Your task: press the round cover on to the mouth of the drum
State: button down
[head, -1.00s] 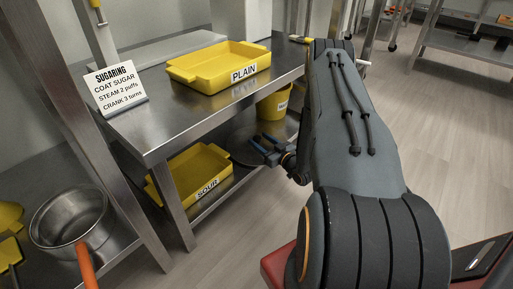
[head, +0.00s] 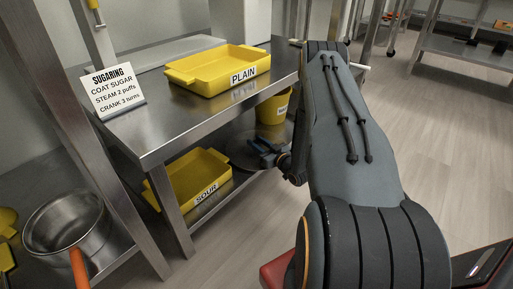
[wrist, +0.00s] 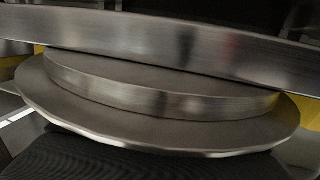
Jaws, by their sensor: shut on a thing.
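The round cover is a grey metal disc with a smaller raised step, filling much of the wrist view (wrist: 75,112). In the head view it shows as a dark disc (head: 240,152) beside the lower shelf, below the yellow bucket. My gripper (head: 262,149) is shut on the cover at its near side. Its fingertips are small and partly hidden by my arm in the head view. I cannot make out the drum or its mouth in either view.
A steel bench (head: 160,132) carries a yellow PLAIN tray (head: 205,84) and a sugaring sign (head: 112,94). A yellow SOUR tray (head: 187,200) and a yellow bucket (head: 270,111) sit under it. A steel edge (wrist: 150,35) crosses close to the cover. Open floor (head: 440,150) lies right.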

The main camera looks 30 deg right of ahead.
aim_at(257, 142)
notch_tip(257, 142, up, 10)
jog(key=p, duration=0.5)
jog(key=c, duration=2.1)
grip_release()
grip_shut()
